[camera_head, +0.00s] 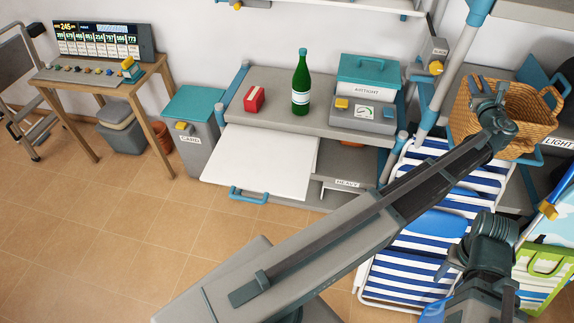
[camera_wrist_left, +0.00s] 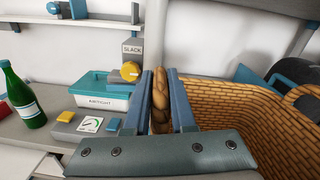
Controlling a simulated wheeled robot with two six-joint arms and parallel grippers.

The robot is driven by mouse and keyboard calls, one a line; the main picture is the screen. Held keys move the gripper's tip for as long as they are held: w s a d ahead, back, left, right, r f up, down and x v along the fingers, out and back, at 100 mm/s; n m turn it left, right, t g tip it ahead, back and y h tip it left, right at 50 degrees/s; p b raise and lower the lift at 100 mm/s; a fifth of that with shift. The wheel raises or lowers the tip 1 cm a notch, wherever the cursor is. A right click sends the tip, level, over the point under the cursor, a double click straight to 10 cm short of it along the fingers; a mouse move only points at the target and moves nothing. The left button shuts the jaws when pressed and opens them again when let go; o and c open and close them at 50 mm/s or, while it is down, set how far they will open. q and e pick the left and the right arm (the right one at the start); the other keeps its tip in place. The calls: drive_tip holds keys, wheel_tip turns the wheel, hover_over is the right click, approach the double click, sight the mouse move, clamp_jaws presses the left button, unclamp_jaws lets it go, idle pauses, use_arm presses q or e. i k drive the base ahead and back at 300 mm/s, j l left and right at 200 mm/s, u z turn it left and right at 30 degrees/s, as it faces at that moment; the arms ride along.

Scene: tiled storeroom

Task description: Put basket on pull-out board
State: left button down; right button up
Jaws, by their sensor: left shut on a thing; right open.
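The woven wicker basket (camera_head: 535,112) is at the upper right of the head view, over the shelf labelled LIGHT. I cannot tell whether it rests on that shelf. My left gripper (camera_head: 487,88) is shut on the basket's near left rim; the wrist view shows the rim (camera_wrist_left: 161,102) between its two fingers (camera_wrist_left: 160,100). The basket's inside looks empty where visible. The white pull-out board (camera_head: 262,158) extends from under the grey counter, with a blue handle (camera_head: 248,196) in front; its top is bare. My right gripper (camera_head: 452,268) is open and empty, low at the right.
On the counter (camera_head: 275,108) stand a red box (camera_head: 254,99), a green bottle (camera_head: 301,84) and a scale (camera_head: 361,114) with the AIRTIGHT box (camera_head: 368,73). A CARD bin (camera_head: 190,118) is left of the board. Striped folding chairs (camera_head: 402,262) stand below my left arm.

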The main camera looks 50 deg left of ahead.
sight(264, 163)
drive_tip(key=k, duration=0.8)
drive_tip(key=i+u, duration=0.1)
drive_tip(key=u, duration=1.15)
drive_tip(key=i+l, duration=0.4)
